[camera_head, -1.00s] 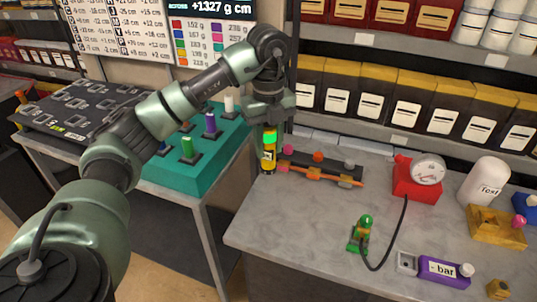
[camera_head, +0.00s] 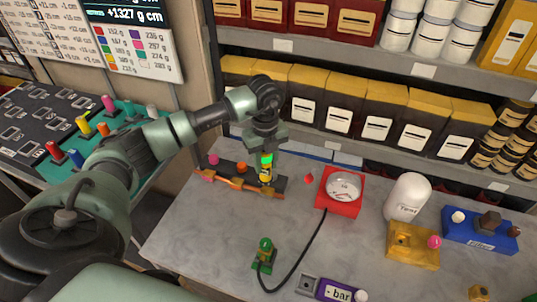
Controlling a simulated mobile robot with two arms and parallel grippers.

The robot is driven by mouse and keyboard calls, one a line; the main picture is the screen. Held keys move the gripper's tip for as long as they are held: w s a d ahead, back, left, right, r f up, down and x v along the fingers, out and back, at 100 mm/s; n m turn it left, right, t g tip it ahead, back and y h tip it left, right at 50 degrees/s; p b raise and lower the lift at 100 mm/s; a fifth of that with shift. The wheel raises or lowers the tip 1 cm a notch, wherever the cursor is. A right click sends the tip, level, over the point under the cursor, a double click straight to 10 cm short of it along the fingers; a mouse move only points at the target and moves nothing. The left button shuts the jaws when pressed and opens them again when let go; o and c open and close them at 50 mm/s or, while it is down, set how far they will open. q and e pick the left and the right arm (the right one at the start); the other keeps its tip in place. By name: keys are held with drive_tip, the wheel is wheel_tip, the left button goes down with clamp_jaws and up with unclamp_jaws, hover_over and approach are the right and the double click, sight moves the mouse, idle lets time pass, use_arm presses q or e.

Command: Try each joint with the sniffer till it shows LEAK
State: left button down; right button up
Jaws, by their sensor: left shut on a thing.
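My left gripper (camera_head: 267,146) is shut on the sniffer (camera_head: 266,175), a yellow and black upright stick with a bright green top part. Any lettering on it is too small to read. The sniffer stands at the right part of a dark manifold bar (camera_head: 280,187) with an orange pipe (camera_head: 233,184) along its front. A pink joint (camera_head: 213,160) and an orange joint (camera_head: 242,168) show to the left of the sniffer. The grey joint at the right is hidden behind the sniffer and gripper; I cannot tell whether they touch. My right gripper is out of view.
A red gauge box (camera_head: 338,208) is cabled to a green fitting (camera_head: 265,251). A white Test bottle (camera_head: 406,198) stands by a yellow block (camera_head: 413,250); a blue block (camera_head: 478,230) and purple bar unit (camera_head: 336,291) lie around. The bench's left middle is clear.

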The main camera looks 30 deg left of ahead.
sight(265, 178)
use_arm(q)
drive_tip(key=shift+s+a+f, duration=0.1)
drive_tip(key=shift+f, duration=0.15)
drive_tip(key=shift+s+f+b, duration=0.15)
drive_tip(key=shift+f+b, duration=0.45)
wheel_tip(265, 178, down, 3)
drive_tip(key=shift+f+b, duration=0.15)
drive_tip(key=shift+b, duration=1)
drive_tip(key=shift+f+b, duration=0.55)
drive_tip(key=shift+f, duration=0.3)
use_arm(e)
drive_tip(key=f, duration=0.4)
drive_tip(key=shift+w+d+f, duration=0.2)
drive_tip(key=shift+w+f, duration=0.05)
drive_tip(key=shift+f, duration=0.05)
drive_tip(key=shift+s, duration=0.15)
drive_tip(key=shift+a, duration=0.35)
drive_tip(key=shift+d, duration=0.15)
